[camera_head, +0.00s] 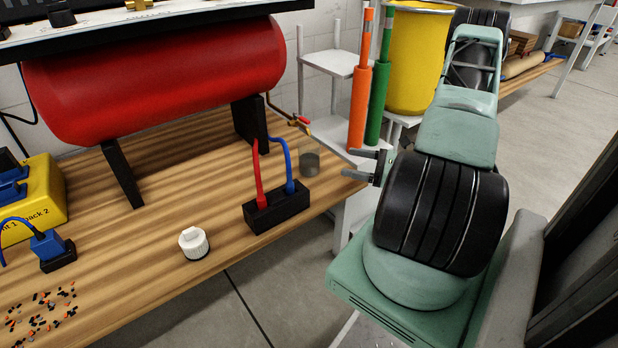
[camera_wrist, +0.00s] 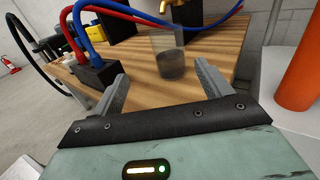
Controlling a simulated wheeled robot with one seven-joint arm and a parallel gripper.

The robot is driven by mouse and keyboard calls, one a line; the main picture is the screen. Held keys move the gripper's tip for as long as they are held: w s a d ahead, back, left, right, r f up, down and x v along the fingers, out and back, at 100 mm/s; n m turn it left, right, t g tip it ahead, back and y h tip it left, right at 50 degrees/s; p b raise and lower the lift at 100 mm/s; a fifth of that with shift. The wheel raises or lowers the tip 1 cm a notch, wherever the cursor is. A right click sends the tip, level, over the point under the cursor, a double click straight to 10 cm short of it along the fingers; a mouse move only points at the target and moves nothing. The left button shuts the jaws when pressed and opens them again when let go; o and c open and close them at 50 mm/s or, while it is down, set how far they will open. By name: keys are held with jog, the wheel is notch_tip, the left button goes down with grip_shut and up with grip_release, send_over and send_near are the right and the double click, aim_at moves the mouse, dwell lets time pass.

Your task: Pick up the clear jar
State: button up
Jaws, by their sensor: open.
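The clear jar (camera_head: 309,162) stands on the wooden workbench near its right end, behind the black socket block. It looks like a see-through cup with grey content in its lower part. In the wrist view the jar (camera_wrist: 167,58) is upright, ahead of my gripper and a little above the middle of the gap between the fingers. My gripper (camera_head: 358,164) is at the bench's right edge, to the right of the jar, with its fingers pointing left toward it. In the wrist view my gripper (camera_wrist: 162,85) is open and empty, its two grey fingers spread apart.
A black socket block (camera_head: 277,208) with red and blue cables stands close to the jar. A red tank (camera_head: 160,80) on black legs is behind. A white-capped item (camera_head: 194,243) sits nearer the front. Orange (camera_head: 360,105) and green (camera_head: 377,105) cylinders stand beyond the bench end.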

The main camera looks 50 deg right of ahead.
aim_at(303, 153)
jog(key=shift+s+d+f+m+t+h, duration=0.3)
jog(key=shift+s+d+f+m+h, duration=0.25)
jog(key=shift+f, duration=0.25)
jog(key=shift+w+d+f+b, duration=0.1)
jog(key=shift+w+b, duration=0.2)
jog(key=shift+b, duration=0.05)
jog(key=b+x, duration=0.3)
jog(key=x, duration=0.8)
jog(key=shift+b, duration=0.4)
jog(key=b+x, duration=0.1)
jog(key=x, duration=0.1)
jog(key=b+x, duration=0.2)
jog(key=x, duration=0.1)
jog(key=shift+s+a, duration=0.1)
jog(key=shift+a, duration=0.15)
jog(key=shift+w, duration=0.3)
jog(key=shift+r, duration=0.2)
jog(key=shift+c, duration=0.3)
jog(key=c, duration=1.1)
